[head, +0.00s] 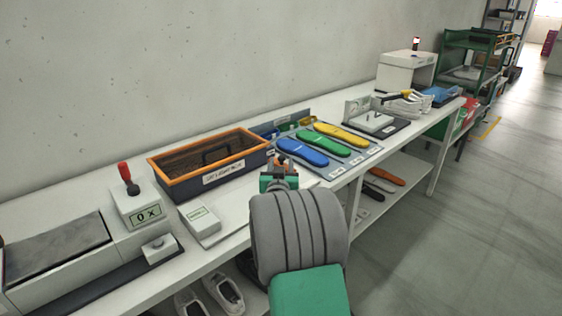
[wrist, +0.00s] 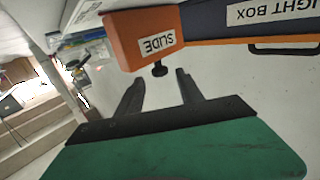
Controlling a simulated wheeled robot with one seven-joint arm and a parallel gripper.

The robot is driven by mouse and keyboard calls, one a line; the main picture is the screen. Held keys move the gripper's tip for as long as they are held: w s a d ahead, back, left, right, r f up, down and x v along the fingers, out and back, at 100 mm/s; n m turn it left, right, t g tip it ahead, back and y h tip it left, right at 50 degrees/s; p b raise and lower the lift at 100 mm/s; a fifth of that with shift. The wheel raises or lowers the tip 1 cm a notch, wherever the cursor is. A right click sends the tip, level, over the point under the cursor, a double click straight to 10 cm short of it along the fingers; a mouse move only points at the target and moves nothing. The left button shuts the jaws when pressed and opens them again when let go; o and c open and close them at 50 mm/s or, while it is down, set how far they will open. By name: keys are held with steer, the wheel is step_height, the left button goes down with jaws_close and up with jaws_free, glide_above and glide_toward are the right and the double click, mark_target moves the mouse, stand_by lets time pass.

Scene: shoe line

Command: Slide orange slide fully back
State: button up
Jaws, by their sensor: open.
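The orange slide (wrist: 145,38) is a block with a white "SLIDE" label, at the top of the wrist view. A small black knob (wrist: 160,69) sticks out from it. My gripper (wrist: 160,77) is open and empty, its two dark fingers pointing at the slide with the knob at the gap between their tips. I cannot tell whether the fingers touch the knob. In the head view my gripper (head: 281,164) is over the bench's front, right of the orange-rimmed box. There the slide is mostly hidden by my gripper and arm.
The dark box with an orange rim (head: 172,188) stands left of my gripper. Blue, green and yellow insoles (head: 323,143) lie to the right. A small white box (head: 203,220) sits on the bench in front of the dark box. The aisle floor at right is clear.

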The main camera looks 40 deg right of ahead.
steer(key=shift+x, duration=1.05)
jaws_close()
stand_by(0.6)
